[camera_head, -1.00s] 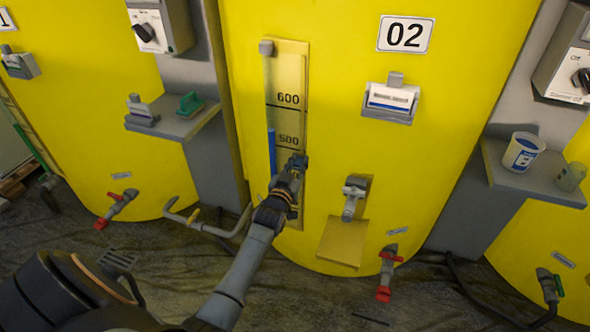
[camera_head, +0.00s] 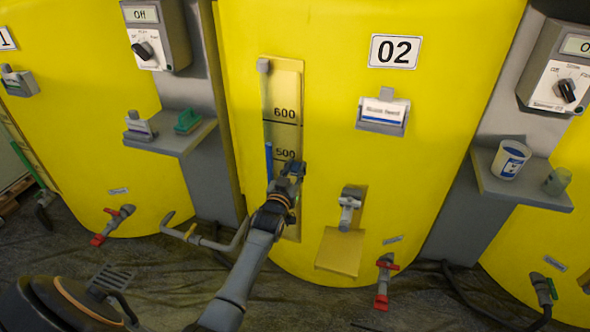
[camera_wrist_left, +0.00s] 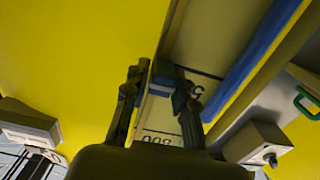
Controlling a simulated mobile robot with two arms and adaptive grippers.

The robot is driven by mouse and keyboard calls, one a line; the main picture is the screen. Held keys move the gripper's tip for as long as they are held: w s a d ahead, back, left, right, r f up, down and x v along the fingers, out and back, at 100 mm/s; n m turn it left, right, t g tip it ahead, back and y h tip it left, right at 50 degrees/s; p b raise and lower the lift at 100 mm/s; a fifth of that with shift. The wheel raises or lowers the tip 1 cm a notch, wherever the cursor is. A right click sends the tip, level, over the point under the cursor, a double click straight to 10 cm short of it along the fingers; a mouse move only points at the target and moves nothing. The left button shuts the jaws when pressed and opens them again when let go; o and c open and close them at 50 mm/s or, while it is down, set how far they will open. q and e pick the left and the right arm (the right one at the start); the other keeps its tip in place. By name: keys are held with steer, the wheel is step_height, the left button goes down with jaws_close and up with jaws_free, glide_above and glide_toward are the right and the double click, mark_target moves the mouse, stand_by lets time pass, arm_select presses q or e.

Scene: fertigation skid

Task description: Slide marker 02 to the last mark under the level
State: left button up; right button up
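Yellow tank 02 (camera_head: 430,150) carries a pale gauge plate (camera_head: 284,80) with lines at 600 and 500. A blue level column (camera_head: 269,160) stands at the plate's left edge, its top a little above the 500 line. It shows as a long blue strip in the left wrist view (camera_wrist_left: 255,50). My left gripper (camera_head: 290,170) is at the plate, around and just below the 500 line. In the left wrist view, its fingers (camera_wrist_left: 160,100) close on both sides of a small dark and blue block, marker 02 (camera_wrist_left: 166,78). My right gripper is not in view.
A label holder (camera_head: 384,112) and a tap over a yellow ledge (camera_head: 340,250) are to the right of the gauge. Grey shelves flank the tank; the right one (camera_head: 520,190) holds a white-and-blue cup (camera_head: 510,160). Red-handled valves (camera_head: 384,285) sit low.

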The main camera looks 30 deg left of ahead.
arm_select(q)
steer(key=shift+o, duration=0.8)
steer(key=shift+s, duration=0.2)
steer(key=v, duration=1.1)
steer(key=shift+s, duration=0.35)
steer(key=shift+f, duration=0.1)
